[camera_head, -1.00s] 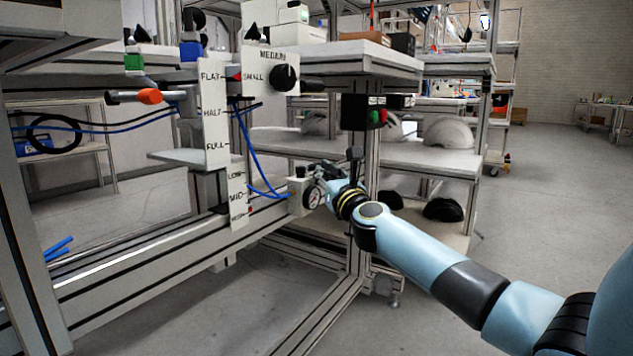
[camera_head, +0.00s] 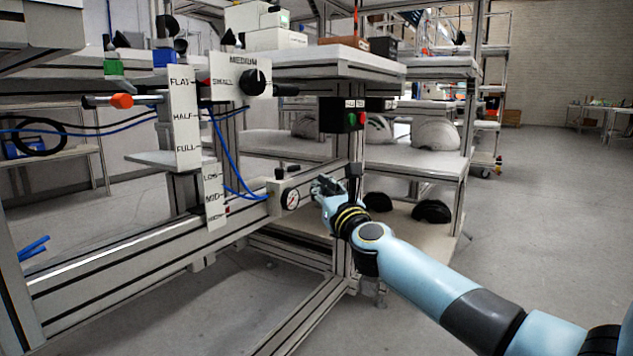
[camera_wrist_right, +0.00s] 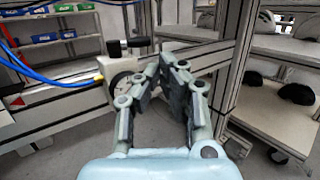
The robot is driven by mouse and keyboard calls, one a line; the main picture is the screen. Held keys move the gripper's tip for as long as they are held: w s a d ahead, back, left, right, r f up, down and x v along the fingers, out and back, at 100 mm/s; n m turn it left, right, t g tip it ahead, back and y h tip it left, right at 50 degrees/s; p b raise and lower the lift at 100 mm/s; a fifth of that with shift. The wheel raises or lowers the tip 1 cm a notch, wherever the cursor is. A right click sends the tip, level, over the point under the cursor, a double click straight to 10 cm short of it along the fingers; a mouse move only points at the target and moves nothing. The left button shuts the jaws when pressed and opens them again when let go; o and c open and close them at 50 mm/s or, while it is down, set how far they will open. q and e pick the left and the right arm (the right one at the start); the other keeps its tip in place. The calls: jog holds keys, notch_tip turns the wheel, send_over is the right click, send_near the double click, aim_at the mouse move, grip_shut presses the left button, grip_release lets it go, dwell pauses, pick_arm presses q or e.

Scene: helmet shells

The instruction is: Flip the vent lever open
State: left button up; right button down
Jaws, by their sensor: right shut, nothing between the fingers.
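A lever with an orange tip (camera_head: 121,101) sticks out level to the left of a white plate (camera_head: 185,125) marked FLAT, HALF and FULL, near the FLAT mark. No label in view names a vent, so I cannot tell if this is the vent lever. My left gripper is not in view.
A black knob (camera_head: 255,82) sits on a SMALL/MEDIUM plate above. A dark box with green and red buttons (camera_head: 343,115) hangs above my right gripper. Blue hoses (camera_head: 222,150) run down by the frame. Shelves with helmet shells (camera_head: 435,134) stand behind. Open floor lies right.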

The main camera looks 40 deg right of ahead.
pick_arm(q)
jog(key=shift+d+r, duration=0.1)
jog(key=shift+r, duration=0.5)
pick_arm(e)
jog(key=d+v, duration=0.1)
jog(key=v, duration=0.5)
jog(key=shift+s+d, duration=0.45)
jog(key=shift+s, duration=0.15)
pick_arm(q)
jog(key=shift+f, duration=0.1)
pick_arm(e)
jog(key=shift+f, duration=0.1)
